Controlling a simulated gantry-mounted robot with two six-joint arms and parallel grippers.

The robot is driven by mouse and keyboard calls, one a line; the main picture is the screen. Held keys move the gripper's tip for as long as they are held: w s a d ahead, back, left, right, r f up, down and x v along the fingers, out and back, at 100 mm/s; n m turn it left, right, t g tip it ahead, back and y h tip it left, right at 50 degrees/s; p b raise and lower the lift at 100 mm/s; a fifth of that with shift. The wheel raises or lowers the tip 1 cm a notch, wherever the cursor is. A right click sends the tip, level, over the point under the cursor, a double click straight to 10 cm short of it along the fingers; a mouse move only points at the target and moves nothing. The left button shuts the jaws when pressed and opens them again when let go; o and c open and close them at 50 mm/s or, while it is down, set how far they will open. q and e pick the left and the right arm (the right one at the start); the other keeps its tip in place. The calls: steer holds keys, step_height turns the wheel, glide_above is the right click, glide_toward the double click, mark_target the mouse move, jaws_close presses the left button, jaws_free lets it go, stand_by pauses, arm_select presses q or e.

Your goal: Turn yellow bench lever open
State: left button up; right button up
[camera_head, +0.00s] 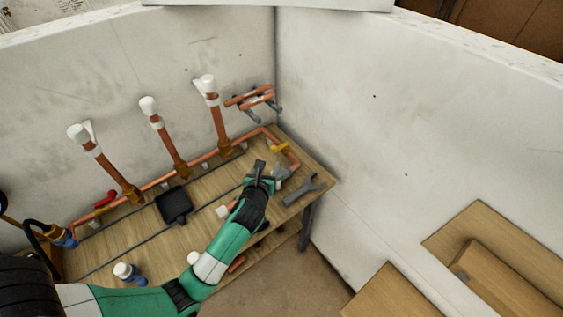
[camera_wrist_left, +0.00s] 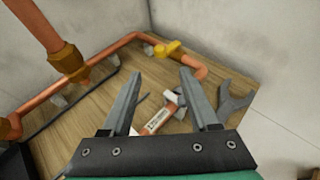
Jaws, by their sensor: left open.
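The yellow bench lever (camera_head: 279,148) sits on the copper pipe near the back right corner of the wooden bench. In the left wrist view the yellow lever (camera_wrist_left: 167,48) shows just beyond the fingertips, on the pipe (camera_wrist_left: 202,70) near its bend. My left gripper (camera_head: 268,169) reaches over the bench, a little short of the lever. In the left wrist view the left gripper (camera_wrist_left: 161,76) is open, with its fingers spread, and does not appear to touch the lever. My right gripper is in neither view.
A grey wrench (camera_head: 305,190) lies on the bench right of the gripper. A white-and-copper tube (camera_wrist_left: 160,118) lies below the fingers. Upright copper pipes (camera_head: 170,145) stand along the back, and a black tray (camera_head: 174,206) lies left. The right wall (camera_head: 400,140) is close.

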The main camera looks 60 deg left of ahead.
mark_target(273, 150)
arm_select(q)
steer(key=shift+a+f, duration=0.1)
steer(key=shift+f, duration=0.05)
steer(key=b+x, duration=0.5)
steer(key=x, duration=0.6)
steer(key=shift+w+a, duration=0.2)
steer(key=shift+a, duration=0.05)
jaws_close()
